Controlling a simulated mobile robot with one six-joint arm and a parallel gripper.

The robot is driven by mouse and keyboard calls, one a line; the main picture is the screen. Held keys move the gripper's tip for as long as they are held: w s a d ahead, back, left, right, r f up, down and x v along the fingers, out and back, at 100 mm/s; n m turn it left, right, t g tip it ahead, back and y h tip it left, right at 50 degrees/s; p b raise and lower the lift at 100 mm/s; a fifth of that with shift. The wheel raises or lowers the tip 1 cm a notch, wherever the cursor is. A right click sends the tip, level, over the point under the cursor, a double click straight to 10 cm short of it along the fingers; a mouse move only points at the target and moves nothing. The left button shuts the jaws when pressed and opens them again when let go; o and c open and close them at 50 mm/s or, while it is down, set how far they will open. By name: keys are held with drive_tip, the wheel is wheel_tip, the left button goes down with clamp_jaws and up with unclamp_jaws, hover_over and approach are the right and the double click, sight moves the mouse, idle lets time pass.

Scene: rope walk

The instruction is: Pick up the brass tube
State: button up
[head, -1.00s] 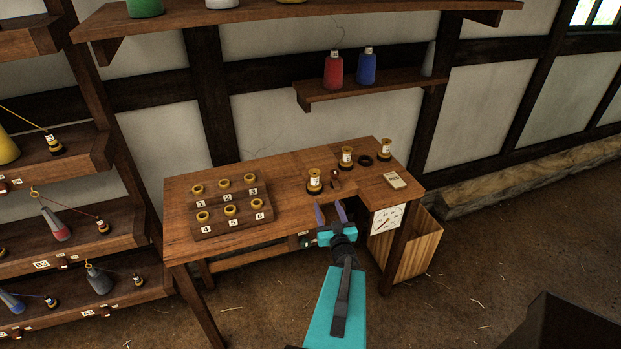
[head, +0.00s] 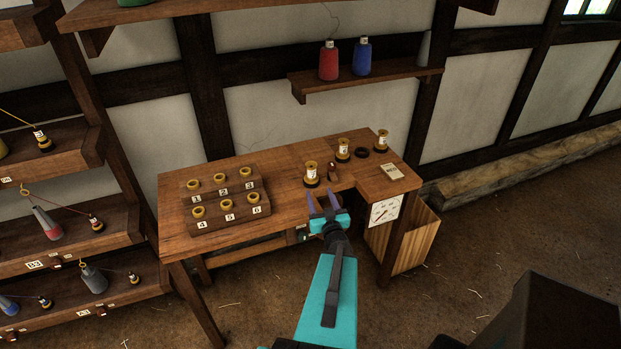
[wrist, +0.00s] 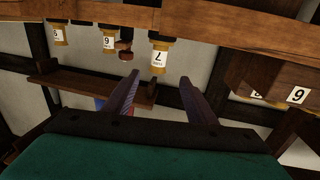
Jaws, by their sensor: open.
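Three brass-coloured upright pieces with white labels stand on the right half of the wooden table (head: 280,166): a near one (head: 311,181), a middle one (head: 343,157) and a far one (head: 382,146). I cannot tell for sure which is the brass tube. My gripper (head: 322,194) is open and empty at the table's front edge, just short of the near piece. In the wrist view, which is upside down, the near piece, labelled 7 (wrist: 159,64), lies ahead between my open fingers (wrist: 160,82), apart from them.
A small red-brown knobbed thing (head: 332,171) stands close beside the near piece. A dark ring (head: 361,152) lies between the other two. A stepped rack (head: 228,208) with numbered brass rings stands left. A dial (head: 384,211) hangs at the right front.

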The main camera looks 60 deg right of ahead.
sight(312, 173)
drive_tip(key=shift+b+x, duration=2.25)
drive_tip(key=shift+b, duration=0.8)
drive_tip(key=b, duration=0.1)
drive_tip(key=w+d+b, duration=0.1)
drive_tip(key=b, duration=0.1)
drive_tip(key=shift+f, duration=0.2)
drive_tip(key=b, duration=0.3)
drive_tip(key=shift+w+d, duration=0.35)
drive_tip(key=shift+d, duration=0.05)
drive_tip(key=shift+w+d+r+b, duration=0.15)
drive_tip(key=shift+b, duration=0.5)
drive_tip(key=shift+d, duration=0.1)
drive_tip(key=shift+p+x, duration=0.8)
drive_tip(key=shift+x, duration=1.8)
clamp_jaws()
